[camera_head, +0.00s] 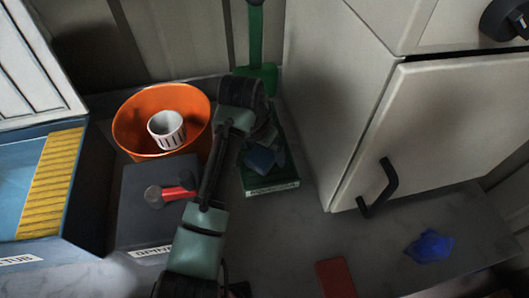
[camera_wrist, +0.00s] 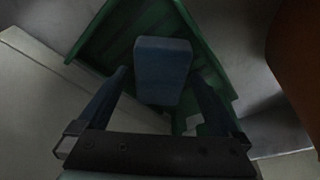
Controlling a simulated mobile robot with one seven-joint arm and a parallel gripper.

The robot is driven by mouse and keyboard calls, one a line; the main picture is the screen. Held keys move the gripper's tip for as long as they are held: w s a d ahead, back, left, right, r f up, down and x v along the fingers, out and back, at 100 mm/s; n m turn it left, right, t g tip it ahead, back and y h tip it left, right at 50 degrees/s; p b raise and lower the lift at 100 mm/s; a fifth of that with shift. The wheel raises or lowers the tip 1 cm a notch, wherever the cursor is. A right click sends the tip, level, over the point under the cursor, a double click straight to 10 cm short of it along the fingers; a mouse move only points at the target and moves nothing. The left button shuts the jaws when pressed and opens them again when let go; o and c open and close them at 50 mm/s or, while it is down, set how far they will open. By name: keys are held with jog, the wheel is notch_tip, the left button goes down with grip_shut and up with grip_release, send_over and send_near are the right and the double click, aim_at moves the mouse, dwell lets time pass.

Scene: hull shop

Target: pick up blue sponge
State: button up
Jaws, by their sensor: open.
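The blue sponge (camera_wrist: 163,62) is a dark blue rounded block in the green tray (camera_wrist: 100,35). In the head view the sponge (camera_head: 261,159) shows in part below my wrist, inside the green tray (camera_head: 272,186). My gripper (camera_wrist: 160,78) is open over the tray, one finger on each side of the sponge's near part. I cannot tell whether either finger touches it. In the head view my arm and wrist hide much of the tray, and the fingers are hard to make out.
An orange bucket (camera_head: 127,126) with a white slotted cup (camera_head: 166,130) stands left of my arm, behind a dark box (camera_head: 136,222) bearing a red-handled item (camera_head: 178,191). A pale cabinet (camera_head: 432,130) stands right. A crumpled blue item (camera_head: 429,246) and red block (camera_head: 335,279) lie in front.

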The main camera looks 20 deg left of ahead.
aim_at(264, 152)
jog(key=shift+f, duration=0.15)
jog(key=c, duration=1.4)
notch_tip(264, 152, up, 11)
jog(key=shift+f+b, duration=0.2)
jog(key=shift+b, duration=0.15)
